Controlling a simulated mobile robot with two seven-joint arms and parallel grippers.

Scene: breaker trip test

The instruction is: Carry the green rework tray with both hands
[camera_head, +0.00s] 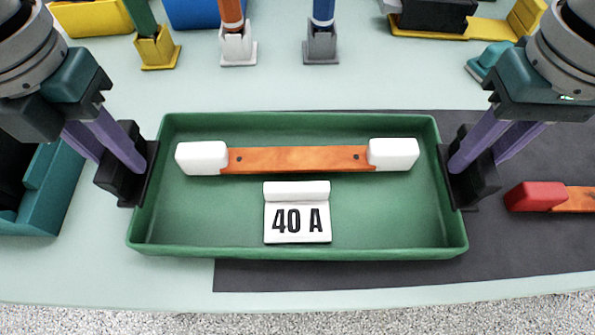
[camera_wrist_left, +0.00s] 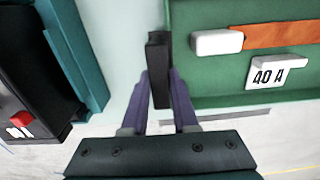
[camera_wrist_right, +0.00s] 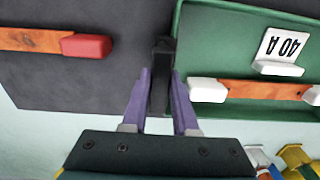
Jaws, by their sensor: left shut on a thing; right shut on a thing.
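The green rework tray (camera_head: 205,225) is in the middle of the head view and looks level. In it lie an orange bar with white end blocks (camera_head: 290,159) and a white "40 A" tag (camera_head: 297,220). My left gripper (camera_head: 126,168) is shut on the black handle at the tray's left end. My right gripper (camera_head: 470,170) is shut on the black handle at its right end. The tray also shows in the left wrist view (camera_wrist_left: 210,88) and the right wrist view (camera_wrist_right: 240,108). I cannot tell whether its underside touches the table.
A dark mat (camera_head: 300,277) lies under the tray's right part. An orange bar with a red end (camera_head: 535,196) lies on it at right. A teal holder (camera_head: 50,195) stands at left. Several coloured stands, one of them yellow (camera_head: 157,50), line the back. The table's front edge is close.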

